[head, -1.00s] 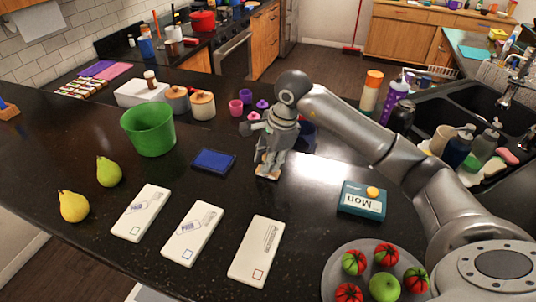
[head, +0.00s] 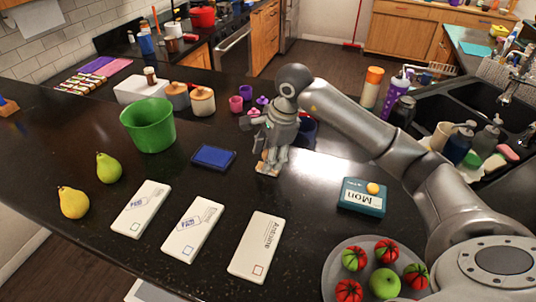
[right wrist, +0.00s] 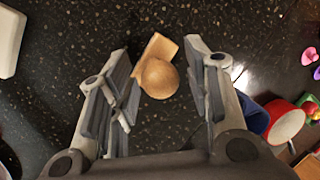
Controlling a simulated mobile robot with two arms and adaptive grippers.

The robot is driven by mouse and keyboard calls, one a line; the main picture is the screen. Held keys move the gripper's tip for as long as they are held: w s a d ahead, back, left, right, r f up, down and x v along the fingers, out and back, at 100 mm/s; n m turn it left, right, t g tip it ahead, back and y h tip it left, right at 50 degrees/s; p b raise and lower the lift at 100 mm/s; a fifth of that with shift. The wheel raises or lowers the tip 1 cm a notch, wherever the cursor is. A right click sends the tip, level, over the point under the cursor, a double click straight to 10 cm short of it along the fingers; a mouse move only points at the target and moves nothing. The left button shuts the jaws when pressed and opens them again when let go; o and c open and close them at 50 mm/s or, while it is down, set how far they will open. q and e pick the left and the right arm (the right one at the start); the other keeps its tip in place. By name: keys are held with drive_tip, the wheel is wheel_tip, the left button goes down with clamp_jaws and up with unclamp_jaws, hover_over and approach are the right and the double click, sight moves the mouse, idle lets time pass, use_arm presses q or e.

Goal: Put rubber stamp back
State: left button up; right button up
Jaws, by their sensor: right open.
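The rubber stamp is a wooden piece with a round knob (right wrist: 158,78) on a rectangular base. In the right wrist view it is between the two fingers, with a gap on either side of the knob. In the head view its base (head: 267,169) shows on the dark counter below my right gripper (head: 272,158). My right gripper is open, and its fingers also show in the right wrist view (right wrist: 160,85). The knob is mostly hidden by the fingers in the head view. A dark blue ink pad (head: 213,158) lies left of the stamp. My left gripper is out of view.
Three white cards (head: 141,209) lie in a row at the front. A green bucket (head: 148,126) and two pears (head: 73,202) stand at left. A teal box (head: 362,198) and a plate of fruit (head: 332,277) are at right. Small cups (head: 236,104) stand behind the gripper.

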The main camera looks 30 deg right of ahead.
sight(278, 171)
drive_tip(key=b+v, duration=0.3)
drive_tip(key=v, duration=0.8)
drive_tip(key=shift+s+r, duration=0.15)
drive_tip(key=shift+r, duration=0.1)
drive_tip(key=shift+f, duration=0.1)
